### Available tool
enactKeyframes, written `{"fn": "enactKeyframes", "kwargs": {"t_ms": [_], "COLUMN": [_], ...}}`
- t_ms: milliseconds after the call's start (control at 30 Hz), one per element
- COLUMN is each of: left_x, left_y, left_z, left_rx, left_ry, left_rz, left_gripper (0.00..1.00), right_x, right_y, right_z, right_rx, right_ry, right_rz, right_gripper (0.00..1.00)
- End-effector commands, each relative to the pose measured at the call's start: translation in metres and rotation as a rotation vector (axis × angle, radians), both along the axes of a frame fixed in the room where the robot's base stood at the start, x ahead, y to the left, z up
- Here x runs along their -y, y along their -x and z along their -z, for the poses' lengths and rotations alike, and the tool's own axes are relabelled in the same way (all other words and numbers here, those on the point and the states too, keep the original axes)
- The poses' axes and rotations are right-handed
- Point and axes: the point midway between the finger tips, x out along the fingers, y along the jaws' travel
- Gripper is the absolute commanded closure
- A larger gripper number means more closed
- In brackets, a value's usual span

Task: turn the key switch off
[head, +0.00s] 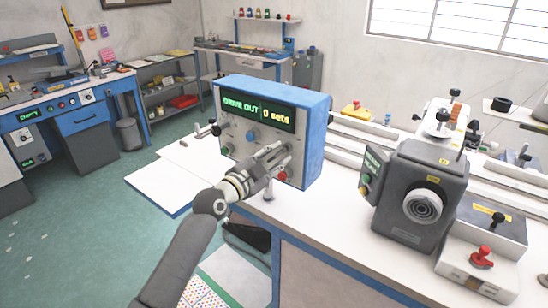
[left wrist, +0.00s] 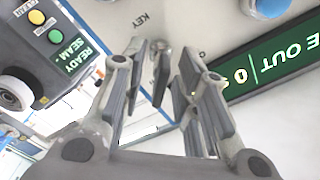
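The key switch (left wrist: 161,53) is on the pale panel of the blue-edged control box (head: 318,137), beside the printed word KEY in the left wrist view. A dark flat piece (left wrist: 160,78), seemingly its key, sticks out toward the camera. My left gripper (head: 275,158) is close in front of the panel's lower right part. In the left wrist view its fingers (left wrist: 163,82) are apart, one on each side of the dark piece. I cannot tell whether either finger touches it. In the head view the key switch is hidden behind the gripper. My right gripper is not in view.
The box's display (head: 259,111) reads DRIVE OUT and 0 sets. A red knob (head: 282,176) sits just below the gripper. A grey machine head (head: 420,190) stands to the right on the white bench (head: 325,232). Bare bench top lies between them.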

Motion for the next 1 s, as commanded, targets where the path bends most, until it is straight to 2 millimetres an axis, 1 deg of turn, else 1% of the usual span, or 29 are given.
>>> {"fn": "enactKeyframes", "kwargs": {"t_ms": [33, 233, 667, 867, 1000], "left_x": [-0.0001, -0.0003, -0.0004, -0.0005, -0.0005], "left_y": [0.0001, 0.0002, 0.0002, 0.0002, 0.0002], "left_z": [0.0000, 0.0001, 0.0008, 0.0014, 0.0016], "left_rx": [0.000, 0.000, -0.024, -0.087, -0.155], "left_ry": [0.000, 0.000, 0.031, 0.117, 0.209], "left_rz": [0.000, 0.000, 0.000, 0.000, -0.001], "left_gripper": [0.74, 1.00, 1.00, 1.00, 1.00], "right_x": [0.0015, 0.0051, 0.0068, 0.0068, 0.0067], "right_y": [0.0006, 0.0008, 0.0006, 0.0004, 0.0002], "right_z": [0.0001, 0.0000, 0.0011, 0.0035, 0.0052], "right_rx": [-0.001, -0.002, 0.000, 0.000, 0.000], "right_ry": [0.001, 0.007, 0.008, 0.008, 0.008], "right_rz": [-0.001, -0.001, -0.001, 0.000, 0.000], "right_gripper": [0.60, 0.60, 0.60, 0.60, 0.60]}}
